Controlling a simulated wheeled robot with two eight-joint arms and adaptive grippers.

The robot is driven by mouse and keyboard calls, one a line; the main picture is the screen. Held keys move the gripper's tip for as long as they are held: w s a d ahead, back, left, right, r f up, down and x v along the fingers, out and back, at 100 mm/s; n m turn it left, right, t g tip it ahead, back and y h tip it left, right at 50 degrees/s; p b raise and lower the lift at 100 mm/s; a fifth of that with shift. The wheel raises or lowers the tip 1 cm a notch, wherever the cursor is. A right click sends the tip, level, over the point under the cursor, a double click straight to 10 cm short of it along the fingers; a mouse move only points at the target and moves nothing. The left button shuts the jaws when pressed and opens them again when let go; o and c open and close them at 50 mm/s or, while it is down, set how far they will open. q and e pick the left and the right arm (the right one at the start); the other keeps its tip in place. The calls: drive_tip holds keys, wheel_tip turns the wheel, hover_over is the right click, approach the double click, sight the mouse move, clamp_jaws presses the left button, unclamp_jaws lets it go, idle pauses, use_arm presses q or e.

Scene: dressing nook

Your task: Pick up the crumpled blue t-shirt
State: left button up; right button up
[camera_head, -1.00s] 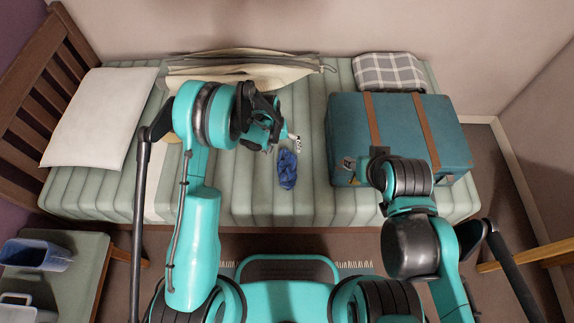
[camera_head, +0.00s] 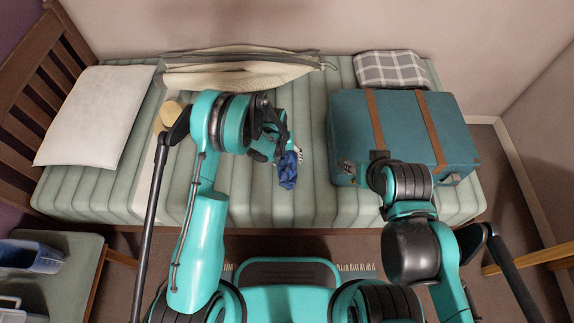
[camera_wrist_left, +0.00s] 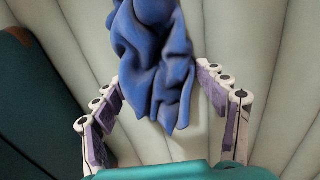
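The crumpled blue t-shirt (camera_head: 288,171) lies in a small heap on the green striped mattress, left of the suitcase. In the left wrist view the t-shirt (camera_wrist_left: 155,60) fills the upper middle, and its near folds hang between the fingers. My left gripper (camera_head: 284,150) is over the far part of the t-shirt and partly hides it. In the left wrist view the left gripper (camera_wrist_left: 162,98) is open, with one finger on each side of the cloth; the left finger is close to its edge.
A teal suitcase (camera_head: 405,135) with brown straps stands right of the t-shirt. A beige bag (camera_head: 235,72) lies along the wall. A white pillow (camera_head: 95,115) and a checked cushion (camera_head: 390,70) are on the bed. The mattress (camera_head: 250,195) in front is clear.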

use_arm(q)
drive_tip(key=c, duration=0.4)
